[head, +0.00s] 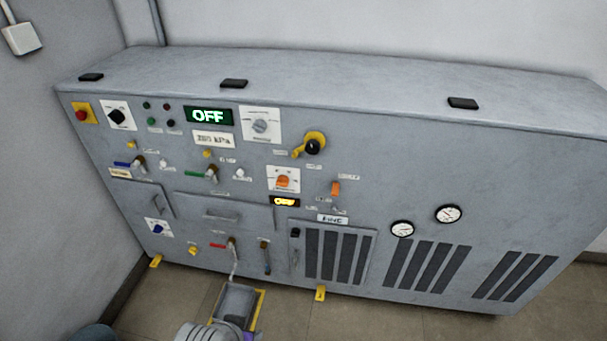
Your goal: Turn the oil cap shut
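No part is readably labelled as the oil cap, so I cannot tell for sure which one it is. A black round knob on a yellow round base (313,146), with a yellow arm at its left, sits in the upper middle of the grey cabinet's front. A small yellow knob (193,250) sits low on the left part of the front. How far either is turned is too small to tell. Neither gripper is recognisable. A pale ribbed rounded part (208,333) and a dark rounded shape (95,333) are cut off at the bottom edge; nothing touches the panel.
The grey cabinet (500,190) stands against the wall, with dials, levers, gauges and vents. A green display (208,116) reads OFF. A grey tray (236,303) stands on the floor under a spout. Yellow feet (320,293) stick out in front. Tiled floor shows at bottom right.

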